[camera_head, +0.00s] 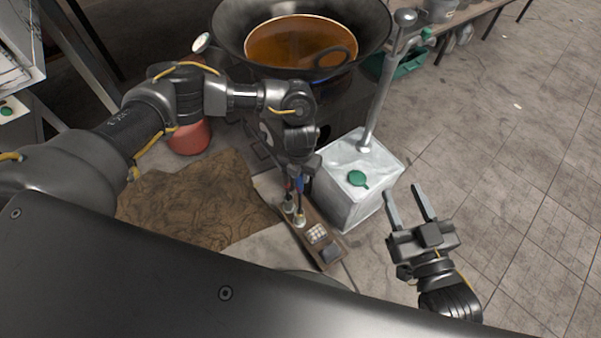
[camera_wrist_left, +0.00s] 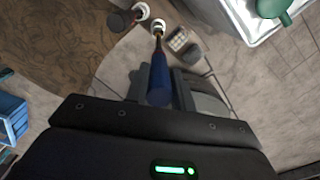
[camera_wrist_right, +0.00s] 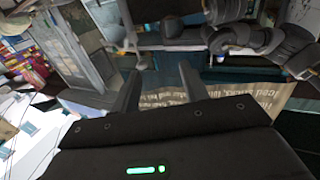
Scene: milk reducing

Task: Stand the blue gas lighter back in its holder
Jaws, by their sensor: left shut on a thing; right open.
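The blue gas lighter (camera_wrist_left: 159,78) is in my left gripper (camera_head: 297,180), which is shut on it. In the left wrist view its thin tip points to a white ring-shaped holder (camera_wrist_left: 159,24); I cannot tell whether the tip is inside. In the head view the lighter (camera_head: 299,185) hangs roughly upright above the white holder (camera_head: 300,221), mostly hidden by the gripper. A second white holder (camera_head: 288,206) stands beside it, with a dark item at it. My right gripper (camera_head: 408,204) is open and empty, off to the right above the floor.
The holders stand on a narrow brown board (camera_head: 326,256) with small blocks. A white container (camera_head: 377,163) with a green cap and a metal post is close on its right. A large wok (camera_head: 225,30) of orange liquid is behind. Tiled floor at right is clear.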

